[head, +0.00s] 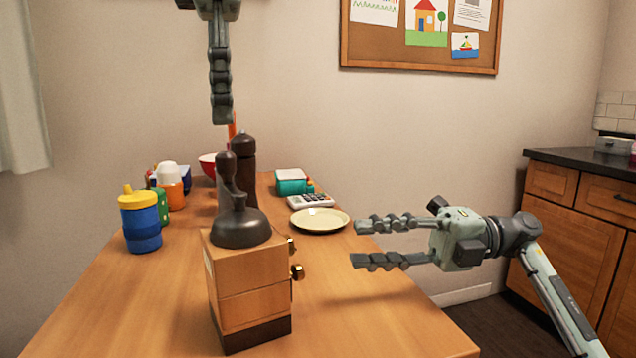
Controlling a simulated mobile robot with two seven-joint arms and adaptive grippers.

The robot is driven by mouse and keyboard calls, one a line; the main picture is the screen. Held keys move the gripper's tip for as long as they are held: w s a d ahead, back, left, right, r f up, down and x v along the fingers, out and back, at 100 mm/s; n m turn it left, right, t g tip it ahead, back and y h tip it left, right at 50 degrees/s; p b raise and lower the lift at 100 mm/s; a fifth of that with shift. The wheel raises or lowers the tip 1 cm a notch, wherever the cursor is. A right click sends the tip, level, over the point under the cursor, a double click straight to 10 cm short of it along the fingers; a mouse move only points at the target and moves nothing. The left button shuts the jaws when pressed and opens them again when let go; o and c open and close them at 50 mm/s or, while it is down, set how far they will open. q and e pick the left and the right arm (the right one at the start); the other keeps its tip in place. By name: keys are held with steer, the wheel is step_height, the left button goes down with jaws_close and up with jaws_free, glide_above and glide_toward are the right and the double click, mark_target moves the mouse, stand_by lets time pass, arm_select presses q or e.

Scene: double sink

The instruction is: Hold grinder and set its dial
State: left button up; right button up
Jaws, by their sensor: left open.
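The grinder (247,285) is a wooden box with a dark base, a dark domed top and a crank with a dark knob. It stands upright near the front of the wooden table. A brass knob (297,272) sticks out of its right side, with another small brass piece just above it. My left gripper (222,118) is open and points down above the crank, seen edge-on and apart from the grinder. My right gripper (354,243) is open and empty to the right of the grinder, its two fingers pointing left toward the brass knob.
Behind the grinder stands a tall dark mill (244,160). A cream plate (320,221), a calculator (311,200) and a teal box (291,183) lie at the back right. A blue cup with yellow lid (141,220) stands left. The table's front right is clear.

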mark_target(224, 152)
arm_select(q)
step_height(224, 152, down, 7)
steer(key=shift+f, duration=0.1)
stand_by(0.3)
jaws_close()
stand_by(0.6)
